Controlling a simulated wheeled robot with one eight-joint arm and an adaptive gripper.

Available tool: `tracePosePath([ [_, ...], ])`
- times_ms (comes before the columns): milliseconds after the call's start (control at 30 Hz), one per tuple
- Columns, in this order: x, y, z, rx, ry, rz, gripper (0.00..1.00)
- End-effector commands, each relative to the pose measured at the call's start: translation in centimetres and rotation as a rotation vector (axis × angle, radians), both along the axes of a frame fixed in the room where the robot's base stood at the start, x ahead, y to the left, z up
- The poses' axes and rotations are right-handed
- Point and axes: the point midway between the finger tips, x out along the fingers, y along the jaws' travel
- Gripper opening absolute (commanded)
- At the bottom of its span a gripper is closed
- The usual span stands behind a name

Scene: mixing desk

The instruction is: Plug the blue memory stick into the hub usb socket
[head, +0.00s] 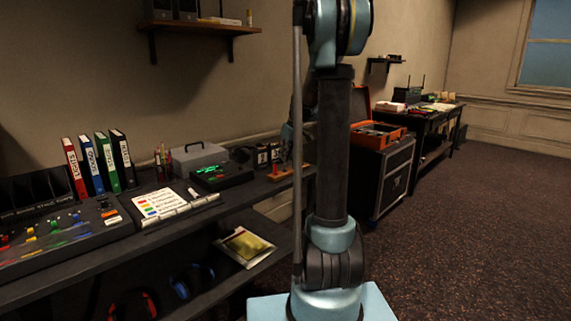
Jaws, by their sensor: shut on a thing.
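My gripper (284,154) is small and dark in the head view, partly behind my own arm, over the back right of the desk. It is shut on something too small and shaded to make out. It is just above a low orange block (286,172) with short upright pieces; I cannot tell whether they touch. I cannot make out the blue memory stick. A dark box with green lights (222,174) stands left of the gripper. I cannot tell whether it is the hub, and no usb socket shows clearly.
The desk (160,236) also carries a mixing console (50,240), a colour-marked pad (160,203), binders (104,162), a grey case (198,157) and small dark boxes (262,154). A lower shelf holds headphones (135,305). An orange toolbox (376,133) stands on a black case (384,178). Floor at right is clear.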

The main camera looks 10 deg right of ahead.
Motion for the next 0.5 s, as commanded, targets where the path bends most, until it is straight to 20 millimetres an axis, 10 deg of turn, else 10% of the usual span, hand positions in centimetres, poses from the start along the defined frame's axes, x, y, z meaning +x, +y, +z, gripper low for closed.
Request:
tracePosePath([
  [500,0.0,0.0,6.0,0.000,0.000,0.000,0.00],
])
